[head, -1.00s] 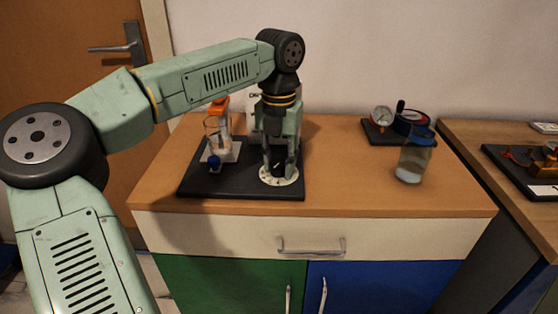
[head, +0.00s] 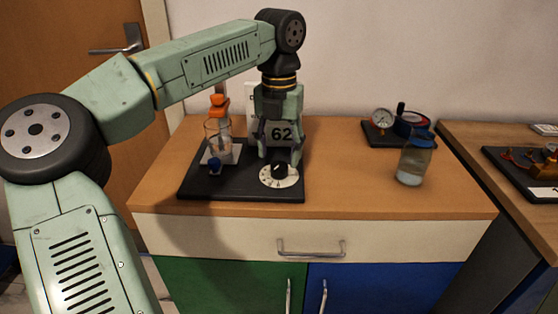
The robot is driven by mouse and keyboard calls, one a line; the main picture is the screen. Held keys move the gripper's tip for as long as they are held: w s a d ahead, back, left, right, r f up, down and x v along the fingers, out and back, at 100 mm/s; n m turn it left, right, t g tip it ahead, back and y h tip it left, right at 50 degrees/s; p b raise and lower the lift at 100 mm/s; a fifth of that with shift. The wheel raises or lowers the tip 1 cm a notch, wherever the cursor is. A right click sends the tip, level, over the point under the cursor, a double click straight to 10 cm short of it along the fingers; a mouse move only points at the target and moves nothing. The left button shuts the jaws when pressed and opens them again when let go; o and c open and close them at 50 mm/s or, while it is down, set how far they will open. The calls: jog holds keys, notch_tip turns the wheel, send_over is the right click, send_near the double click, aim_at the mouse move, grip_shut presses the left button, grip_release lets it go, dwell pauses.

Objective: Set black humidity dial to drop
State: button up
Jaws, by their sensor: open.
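The black humidity dial (head: 279,171) is a dark knob with a pale pointer mark. It sits on a round white scale plate (head: 290,180) at the front right of a black board (head: 220,187). The marks on the scale are too small to read. My gripper (head: 281,157) points down just above and behind the knob, its fingers open and apart. The knob shows clear below the fingertips.
A glass beaker (head: 217,134) under an orange clamp (head: 217,107) stands left of my gripper, with a small blue knob (head: 214,165) in front. A blue-lidded jar (head: 414,162) and a gauge (head: 382,118) stand to the right. The cabinet top between is clear.

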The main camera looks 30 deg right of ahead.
aim_at(279, 165)
notch_tip(279, 165, up, 8)
jog(key=shift+r, duration=0.2)
dwell(0.5)
